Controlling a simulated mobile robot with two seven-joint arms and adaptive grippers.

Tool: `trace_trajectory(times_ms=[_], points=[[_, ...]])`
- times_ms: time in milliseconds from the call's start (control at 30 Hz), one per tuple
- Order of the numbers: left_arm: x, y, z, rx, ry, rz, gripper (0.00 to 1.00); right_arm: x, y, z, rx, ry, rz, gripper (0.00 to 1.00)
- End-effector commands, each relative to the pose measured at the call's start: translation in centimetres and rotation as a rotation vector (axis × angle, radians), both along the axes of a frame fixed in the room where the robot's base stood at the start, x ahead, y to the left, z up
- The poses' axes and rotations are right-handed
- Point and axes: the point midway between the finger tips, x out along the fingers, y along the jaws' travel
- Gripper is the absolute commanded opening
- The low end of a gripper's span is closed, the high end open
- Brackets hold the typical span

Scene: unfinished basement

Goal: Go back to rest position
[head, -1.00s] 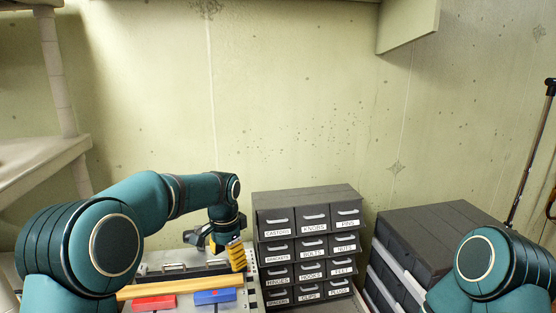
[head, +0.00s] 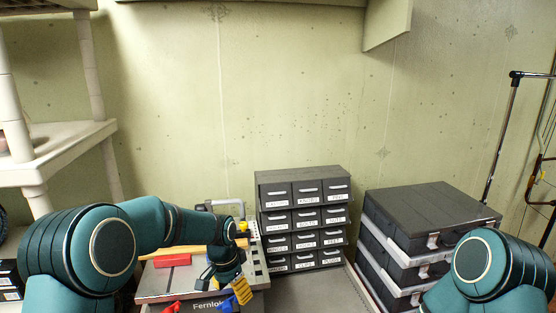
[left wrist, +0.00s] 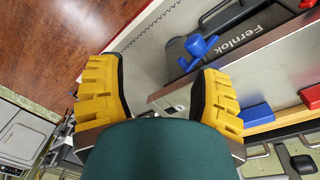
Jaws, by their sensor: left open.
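My left gripper (head: 238,286) has yellow ridged fingers and hangs over the front edge of a workbench (head: 160,284) marked Fernlok. In the left wrist view its fingers (left wrist: 163,98) are spread apart with nothing between them. My right gripper is out of view; only the upper part of my right arm (head: 482,262) shows at the lower right.
A red block (head: 174,260) and a wooden strip lie on the workbench. A blue block (left wrist: 256,115) shows in the left wrist view. A labelled drawer cabinet (head: 305,216) stands beside the bench. Stacked dark cases (head: 428,208) are at right; shelving (head: 70,150) at left.

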Motion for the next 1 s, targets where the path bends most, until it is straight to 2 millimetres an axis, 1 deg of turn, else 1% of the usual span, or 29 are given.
trace_trajectory(times_ms=[33, 67, 100, 167, 200, 267, 300, 367, 400, 433, 500, 600, 700, 800, 1000], points=[[-1.1, -0.1, -3.0, -0.022, 0.011, 0.032, 0.65, 0.0, 0.0, -0.8, -0.001, 0.0, 0.0, 0.47], [-1.7, -0.2, -4.6, -0.038, 0.012, 0.055, 0.65, 0.0, 0.0, -1.1, -0.001, 0.001, 0.0, 0.47], [-2.7, -0.4, -6.7, -0.061, 0.014, 0.088, 0.65, 0.0, 0.1, -1.6, -0.002, 0.002, 0.001, 0.47], [-4.5, -0.7, -10.1, -0.097, 0.018, 0.15, 0.65, -0.1, 0.1, -2.3, -0.002, 0.003, 0.002, 0.47], [-5.9, -0.9, -12.5, -0.12, 0.021, 0.198, 0.65, -0.1, 0.1, -2.8, -0.002, 0.005, 0.002, 0.47], [-8.3, -1.2, -15.7, -0.158, 0.025, 0.274, 0.65, -0.2, 0.2, -3.6, -0.003, 0.007, 0.003, 0.47], [-9.9, -1.4, -17.7, -0.18, 0.027, 0.328, 0.65, -0.2, 0.2, -4.1, -0.004, 0.008, 0.004, 0.47], [-12.6, -1.6, -20.3, -0.21, 0.033, 0.412, 0.65, -0.3, 0.2, -4.9, -0.005, 0.01, 0.005, 0.47], [-14.3, -1.7, -21.7, -0.228, 0.034, 0.468, 0.65, -0.3, 0.2, -5.4, -0.006, 0.011, 0.005, 0.47], [-15.6, -1.8, -22.7, -0.24, 0.035, 0.51, 0.65, -0.3, 0.3, -5.7, -0.006, 0.011, 0.005, 0.47], [-18.5, -1.8, -24.4, -0.261, 0.038, 0.599, 0.65, -0.4, 0.3, -6.4, -0.007, 0.013, 0.006, 0.47], [-21.7, -1.8, -25.9, -0.28, 0.037, 0.702, 0.65, -0.4, 0.3, -7.2, -0.008, 0.014, 0.007, 0.47], [-23.8, -1.7, -26.5, -0.288, 0.035, 0.769, 0.65, -0.4, 0.3, -7.6, -0.008, 0.014, 0.008, 0.47], [-24.8, -1.6, -26.7, -0.292, 0.031, 0.804, 0.65, -0.4, 0.4, -7.7, -0.008, 0.014, 0.008, 0.47], [-24.9, -1.6, -26.6, -0.294, 0.028, 0.813, 0.65, -0.4, 0.4, -7.7, -0.008, 0.014, 0.008, 0.47]])
